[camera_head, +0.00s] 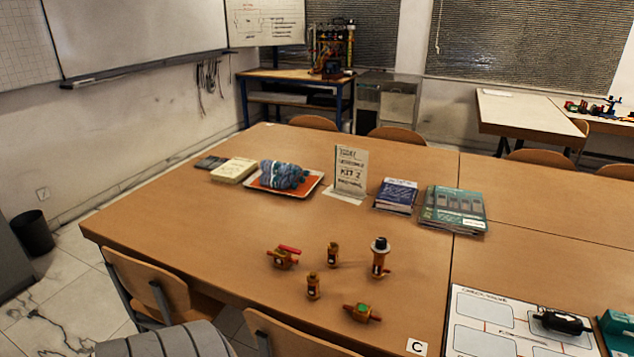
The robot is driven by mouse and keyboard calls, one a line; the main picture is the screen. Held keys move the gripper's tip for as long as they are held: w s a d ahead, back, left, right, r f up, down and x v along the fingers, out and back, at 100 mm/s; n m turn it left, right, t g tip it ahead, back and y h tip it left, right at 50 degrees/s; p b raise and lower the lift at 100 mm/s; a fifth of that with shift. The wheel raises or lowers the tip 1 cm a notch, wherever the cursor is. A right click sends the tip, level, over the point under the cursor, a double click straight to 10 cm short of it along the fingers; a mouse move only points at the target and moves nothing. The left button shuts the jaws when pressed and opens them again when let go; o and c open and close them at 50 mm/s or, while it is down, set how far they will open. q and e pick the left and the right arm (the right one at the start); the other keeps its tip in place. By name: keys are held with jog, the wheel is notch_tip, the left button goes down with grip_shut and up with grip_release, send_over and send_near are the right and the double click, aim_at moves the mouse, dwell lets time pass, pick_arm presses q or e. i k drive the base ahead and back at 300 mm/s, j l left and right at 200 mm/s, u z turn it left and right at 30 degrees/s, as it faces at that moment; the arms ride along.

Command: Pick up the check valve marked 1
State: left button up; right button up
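Several brass fittings stand on the wooden table. Two are small upright brass bodies with pale labels: a rear brass fitting (333,254) and a front brass fitting (313,286). I cannot read a number on either, so I cannot tell which is the check valve marked 1. Left of them is a brass valve with a red lever (284,258). To the right stands a taller brass fitting with a dark cap (380,258). In front of that lies a brass piece with a green face and reddish ends (362,313). Neither gripper is in view.
Behind the fittings are a sign card reading KIT 2 (350,170), books (454,208), and an orange tray (313,182) holding a blue cloth (284,175). A white board (475,340) with outlined boxes lies front right. Chairs (150,285) line the near edge.

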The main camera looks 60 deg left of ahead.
aim_at(313, 279)
jog(key=u, duration=1.7)
